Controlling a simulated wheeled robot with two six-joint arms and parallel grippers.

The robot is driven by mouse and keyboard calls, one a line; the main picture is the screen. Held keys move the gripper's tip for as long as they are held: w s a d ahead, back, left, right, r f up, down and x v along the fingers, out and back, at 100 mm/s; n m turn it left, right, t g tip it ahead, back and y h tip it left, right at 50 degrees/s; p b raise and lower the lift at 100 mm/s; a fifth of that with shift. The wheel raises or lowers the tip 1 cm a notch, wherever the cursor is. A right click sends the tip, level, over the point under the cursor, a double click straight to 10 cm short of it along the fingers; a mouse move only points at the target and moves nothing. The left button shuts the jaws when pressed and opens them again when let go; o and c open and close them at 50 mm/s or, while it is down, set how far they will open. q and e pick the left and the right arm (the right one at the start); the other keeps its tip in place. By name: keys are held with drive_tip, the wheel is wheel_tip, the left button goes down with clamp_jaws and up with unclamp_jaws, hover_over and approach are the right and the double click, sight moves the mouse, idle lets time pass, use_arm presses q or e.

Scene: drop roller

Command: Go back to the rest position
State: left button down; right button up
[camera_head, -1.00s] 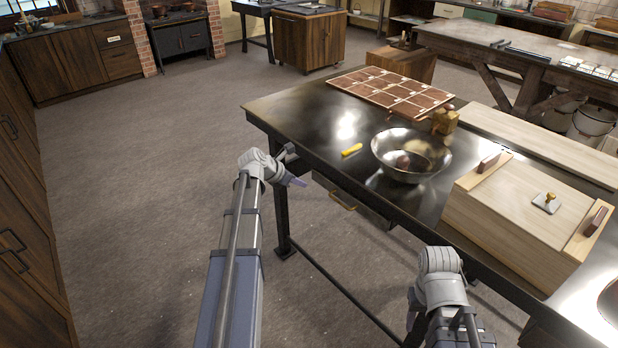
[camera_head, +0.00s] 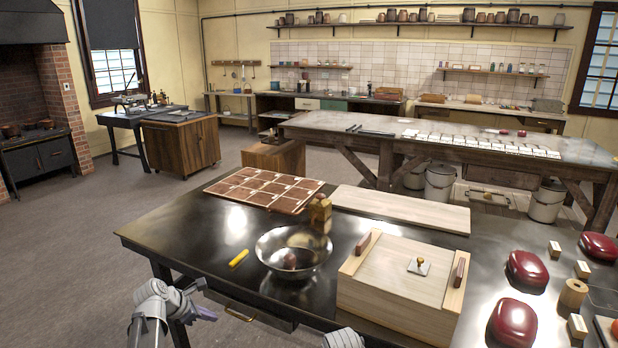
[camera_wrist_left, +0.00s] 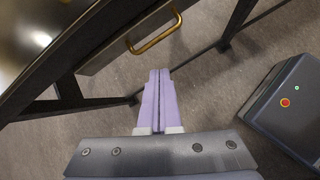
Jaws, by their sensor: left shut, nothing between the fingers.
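My left gripper (camera_head: 205,313) is at the lower left of the head view, beside the front edge of the dark metal table (camera_head: 180,240). In the left wrist view its two purple fingers (camera_wrist_left: 158,100) are shut together with nothing between them. They point toward the floor area below a drawer with a brass handle (camera_wrist_left: 153,36). Only a small grey part of my right arm (camera_head: 343,338) shows at the bottom edge of the head view; its gripper is out of view.
On the table are a steel bowl (camera_head: 318,258) with a dark round thing inside, a yellow stick (camera_head: 239,258), a sectioned brown tray (camera_head: 235,190), a wooden box (camera_head: 400,285), a pale board (camera_head: 400,208) and red lacquered objects (camera_head: 527,268). Floor (camera_head: 60,270) at left is clear.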

use_arm(q)
drive_tip(key=s+d+f+m+g+y+p, duration=0.1)
drive_tip(key=s+d+m+g, duration=0.1)
drive_tip(key=s+d+m, duration=0.35)
drive_tip(key=s+d+f+m+g, duration=0.1)
drive_tip(key=s+d+m+g, duration=0.15)
drive_tip(key=d+m, duration=0.65)
drive_tip(key=s+d+m+g+y+p, duration=0.1)
drive_tip(key=s+d+m+y, duration=0.3)
drive_tip(key=s+d+m, duration=0.7)
drive_tip(key=s+r+m+g, duration=0.1)
drive_tip(key=s+m, duration=0.2)
drive_tip(key=m, duration=0.1)
drive_tip(key=shift+p, duration=0.4)
